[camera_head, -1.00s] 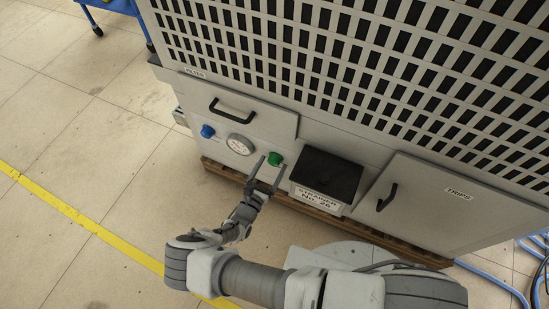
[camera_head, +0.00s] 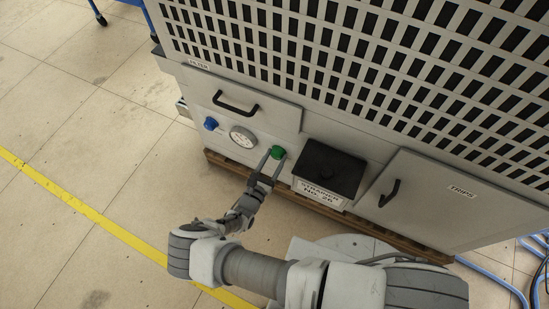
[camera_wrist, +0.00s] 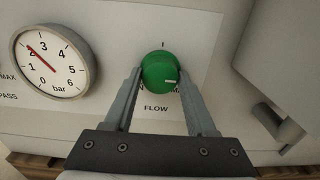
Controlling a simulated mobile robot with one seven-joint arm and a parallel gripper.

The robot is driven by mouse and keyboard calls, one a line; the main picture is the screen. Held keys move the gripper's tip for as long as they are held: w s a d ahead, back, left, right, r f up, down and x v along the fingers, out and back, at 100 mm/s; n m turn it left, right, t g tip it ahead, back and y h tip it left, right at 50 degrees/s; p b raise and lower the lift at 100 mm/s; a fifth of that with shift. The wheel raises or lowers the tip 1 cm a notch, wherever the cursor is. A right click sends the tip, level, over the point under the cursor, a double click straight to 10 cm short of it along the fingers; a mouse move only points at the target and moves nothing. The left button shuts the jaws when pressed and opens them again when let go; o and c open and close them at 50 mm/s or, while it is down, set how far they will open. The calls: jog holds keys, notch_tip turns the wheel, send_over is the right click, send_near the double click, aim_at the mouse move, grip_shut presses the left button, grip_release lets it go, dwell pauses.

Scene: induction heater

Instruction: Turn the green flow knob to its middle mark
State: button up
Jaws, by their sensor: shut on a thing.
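The green flow knob (camera_wrist: 158,68) sits on the front panel above the word FLOW in the wrist view. It also shows in the head view (camera_head: 278,152). A white line on its face points to the right and slightly down. A short dark mark (camera_wrist: 163,44) is on the panel straight above the knob. My gripper (camera_wrist: 160,74) has one finger on each side of the knob and is shut on it; in the head view my gripper (camera_head: 273,157) reaches it from below. Small lettering under the knob is partly hidden.
A round pressure gauge (camera_wrist: 54,61) is left of the knob, its needle near 2. A blue knob (camera_head: 211,123) is further left. A dark-topped strainer box (camera_head: 329,168) juts out close on the right. A drawer handle (camera_head: 235,103) is above, and open floor lies in front.

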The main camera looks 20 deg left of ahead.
jog(key=n+b, duration=0.1)
jog(key=n, duration=0.2)
jog(key=shift+d+f+n+b, duration=0.1)
jog(key=shift+n+b, duration=0.2)
jog(key=n+b, duration=0.1)
jog(key=n, duration=0.3)
jog(key=shift+n, duration=0.3)
jog(key=n, duration=0.4)
jog(key=shift+r+n, duration=0.2)
jog(key=shift+n, duration=2.3)
jog(key=o, duration=1.4)
jog(key=shift+c, duration=0.2)
